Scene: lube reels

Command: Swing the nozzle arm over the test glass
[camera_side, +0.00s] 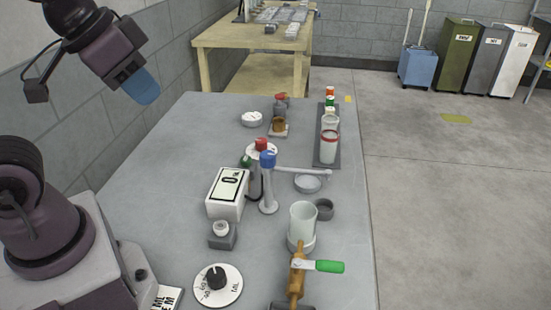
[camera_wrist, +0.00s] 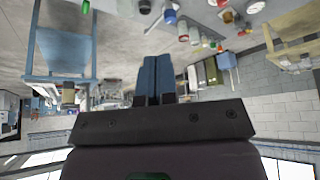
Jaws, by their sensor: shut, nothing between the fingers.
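The nozzle arm (camera_side: 302,170) is a thin grey bar reaching right from a blue-topped post (camera_side: 268,185). Its tip is above or just beyond the right side of a shallow round dish (camera_side: 308,183). What looks like the test glass (camera_side: 302,220) is a pale clear cup on a round base, nearer the camera than the bar; the bar is not over it. My gripper (camera_side: 143,88) has blue fingers and hangs high at the upper left, well apart from the nozzle arm. In the wrist view its fingers (camera_wrist: 152,78) are shut and empty.
A white box (camera_side: 228,193) stands left of the post, with a red knob (camera_side: 261,144) behind. A dial (camera_side: 217,284) lies at the front, and a green-handled lever (camera_side: 328,266) at front right. Cups stand on a dark strip (camera_side: 327,158) at back right. The table's left side is clear.

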